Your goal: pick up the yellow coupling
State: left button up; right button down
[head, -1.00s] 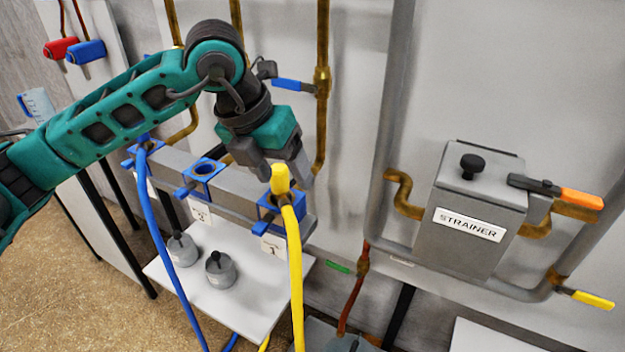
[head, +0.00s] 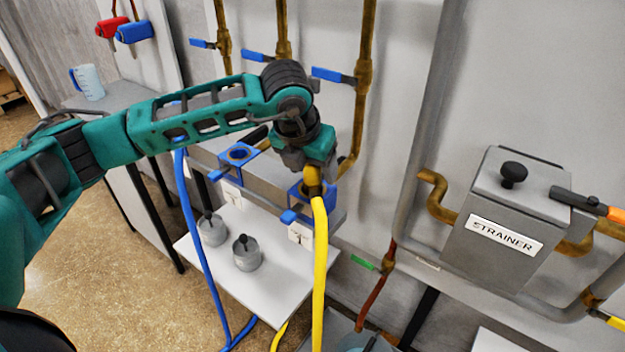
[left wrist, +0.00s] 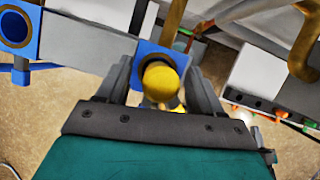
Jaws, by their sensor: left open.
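The yellow coupling (left wrist: 161,82) sits in a blue square socket (left wrist: 147,54) at the right end of the grey rail. In the head view its top (head: 313,178) shows just below my left gripper (head: 309,168), with a yellow hose (head: 320,260) hanging down from it. In the left wrist view my left gripper (left wrist: 160,88) is open, with one finger on each side of the coupling. I cannot tell whether either finger touches it. My right gripper is not in view.
A second blue socket (head: 238,155) with an open ring is to the left on the rail. A blue hose (head: 190,210) hangs further left. A white shelf (head: 285,285) with two grey weights is below. The strainer box (head: 505,220) stands at right.

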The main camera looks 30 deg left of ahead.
pick_arm(q)
jog(key=shift+x, duration=1.2)
jog(key=c, duration=1.2)
jog(key=shift+c, duration=0.2)
jog(key=shift+r, duration=0.2)
